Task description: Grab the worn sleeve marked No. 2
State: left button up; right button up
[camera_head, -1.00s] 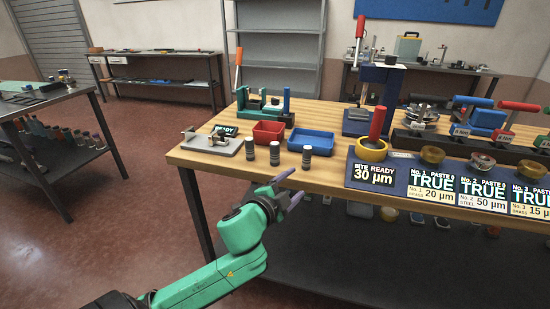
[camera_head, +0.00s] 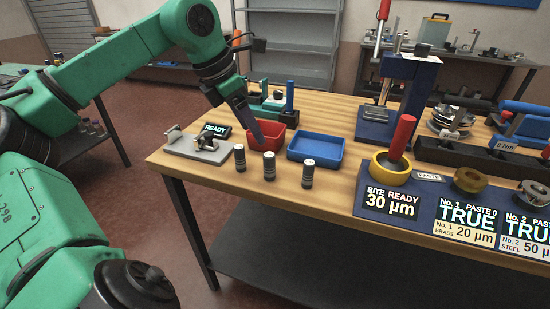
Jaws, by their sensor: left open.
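Three small dark sleeves with pale bands stand upright in a row near the table's front edge: a left one (camera_head: 240,158), a middle one (camera_head: 269,166) and a right one (camera_head: 307,174). Their markings are too small to read, so I cannot tell which is No. 2. My left gripper (camera_head: 256,138) points down above the table, just behind and above the left and middle sleeves, in front of the red bin. Its fingers overlap in this view; it is open and holds no sleeve. My right gripper is not in view.
A red bin (camera_head: 284,134) and a blue tray (camera_head: 318,157) lie behind the sleeves. A grey fixture (camera_head: 190,151) with a READY display is at left. A blue board (camera_head: 375,224) with a yellow pot (camera_head: 379,169) and rings is at right. Bare wood lies in front of the sleeves.

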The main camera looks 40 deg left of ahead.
aim_at(269, 164)
pick_arm(q)
jog(key=x, duration=0.6)
jog(key=shift+s+d+f, duration=0.1)
jog(key=shift+s+d, duration=0.15)
jog(key=x, duration=0.2)
jog(key=p+x, duration=0.1)
jog(key=x, duration=0.1)
jog(key=p+x, duration=0.1)
jog(key=x, duration=0.1)
jog(key=shift+w+a+f, duration=0.1)
jog(key=shift+a, duration=0.15)
jog(key=shift+w+f, duration=0.15)
jog(key=shift+f, duration=0.1)
grip_shut()
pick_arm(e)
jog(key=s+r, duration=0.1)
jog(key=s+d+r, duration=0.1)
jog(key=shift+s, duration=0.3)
